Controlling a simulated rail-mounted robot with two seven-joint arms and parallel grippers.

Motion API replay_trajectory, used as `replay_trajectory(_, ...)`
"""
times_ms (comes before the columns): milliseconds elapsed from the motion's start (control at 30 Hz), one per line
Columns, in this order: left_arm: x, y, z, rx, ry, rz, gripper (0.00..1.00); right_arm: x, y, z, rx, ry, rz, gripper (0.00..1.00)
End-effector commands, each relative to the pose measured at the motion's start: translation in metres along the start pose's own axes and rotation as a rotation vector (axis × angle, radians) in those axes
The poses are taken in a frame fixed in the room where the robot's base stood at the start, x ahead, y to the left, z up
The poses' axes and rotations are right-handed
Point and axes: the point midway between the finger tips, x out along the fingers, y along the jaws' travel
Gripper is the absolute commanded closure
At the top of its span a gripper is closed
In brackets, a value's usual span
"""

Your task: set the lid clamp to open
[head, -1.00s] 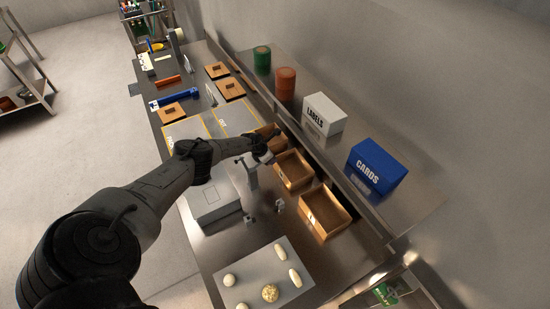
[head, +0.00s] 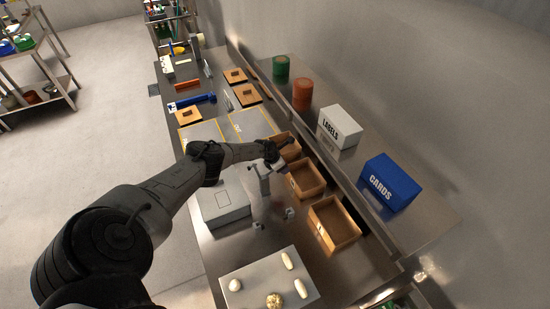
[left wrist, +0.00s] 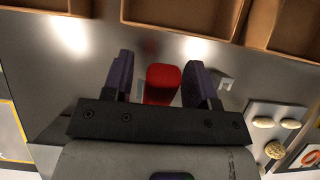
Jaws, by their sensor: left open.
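My left gripper (left wrist: 159,62) is open, with its two dark fingers on either side of a red block-like part (left wrist: 162,84) in the left wrist view. I cannot tell whether they touch it, or whether it is the lid clamp's handle. In the head view my left gripper (head: 274,164) is at the end of the arm, over the table between a grey flat-topped box (head: 222,204) and the wooden bins. A pale upright post (head: 263,184) and small grey fittings (head: 289,213) stand below it. The red part is not discernible there. My right gripper is not in view.
Open wooden bins (head: 335,243) line the table's right side, close to the gripper. A LABELS box (head: 339,128) and a blue CARDS box (head: 388,181) stand on the ledge behind.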

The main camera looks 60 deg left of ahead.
Motion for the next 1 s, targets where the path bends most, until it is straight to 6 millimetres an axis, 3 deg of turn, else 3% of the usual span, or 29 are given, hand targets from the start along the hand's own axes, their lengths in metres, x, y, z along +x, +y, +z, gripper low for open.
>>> replay_trajectory(100, -0.025, 0.001, 0.003, 0.004, 0.002, 0.000, 0.47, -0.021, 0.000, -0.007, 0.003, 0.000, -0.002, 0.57)
replay_trajectory(267, -0.054, 0.001, 0.002, 0.005, 0.002, 0.000, 0.47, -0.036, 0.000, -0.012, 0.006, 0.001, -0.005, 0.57)
replay_trajectory(600, -0.104, 0.000, 0.000, 0.002, 0.001, -0.001, 0.47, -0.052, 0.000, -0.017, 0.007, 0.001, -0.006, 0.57)
replay_trajectory(1000, -0.127, 0.000, 0.000, 0.000, 0.001, 0.000, 0.47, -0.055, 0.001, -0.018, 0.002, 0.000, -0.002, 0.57)
